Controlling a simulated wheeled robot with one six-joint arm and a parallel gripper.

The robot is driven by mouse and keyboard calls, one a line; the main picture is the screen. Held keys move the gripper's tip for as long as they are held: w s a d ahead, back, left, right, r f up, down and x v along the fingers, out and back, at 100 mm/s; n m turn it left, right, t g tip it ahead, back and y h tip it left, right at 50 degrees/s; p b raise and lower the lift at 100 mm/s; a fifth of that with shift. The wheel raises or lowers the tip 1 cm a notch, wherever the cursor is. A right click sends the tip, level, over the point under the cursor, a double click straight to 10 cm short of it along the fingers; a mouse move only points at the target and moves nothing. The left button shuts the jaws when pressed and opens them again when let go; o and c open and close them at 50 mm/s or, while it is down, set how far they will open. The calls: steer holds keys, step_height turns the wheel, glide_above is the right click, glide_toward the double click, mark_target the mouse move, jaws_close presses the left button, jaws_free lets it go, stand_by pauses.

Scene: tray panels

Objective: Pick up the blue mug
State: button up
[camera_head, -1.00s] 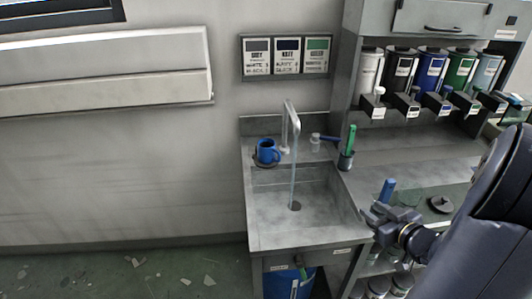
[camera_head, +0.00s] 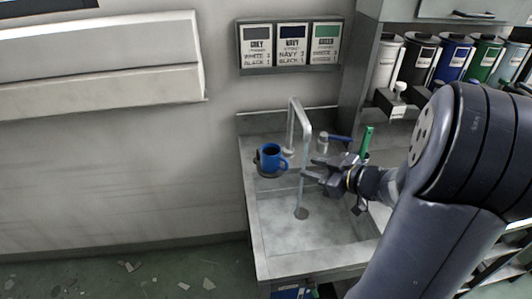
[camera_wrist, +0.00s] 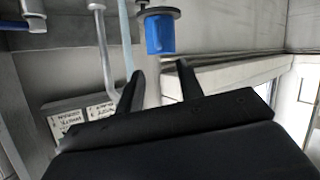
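The blue mug (camera_head: 268,159) stands upright on a small dark round holder (camera_head: 263,173) at the sink's back left corner, its handle on the right side. In the wrist view the blue mug (camera_wrist: 160,35) appears upside down, beyond the gap between the fingers, with the dark disc of its holder (camera_wrist: 170,11) above it. My gripper (camera_head: 307,169) is open and empty, to the right of the mug and apart from it. In the wrist view both fingers of my gripper (camera_wrist: 161,66) are spread, with nothing between them.
A tap (camera_head: 304,118) arches over the sink (camera_head: 292,241) between the mug and my gripper, with a thin water stream (camera_head: 302,190) below it. A green-handled tool (camera_head: 367,138) stands to the right. Colour cards (camera_head: 290,45) hang on the wall.

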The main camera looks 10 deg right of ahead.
mark_target(286, 160)
steer(key=shift+x, duration=5.2)
steer(key=shift+r, duration=0.1)
steer(key=shift+c, duration=0.6)
jaws_close()
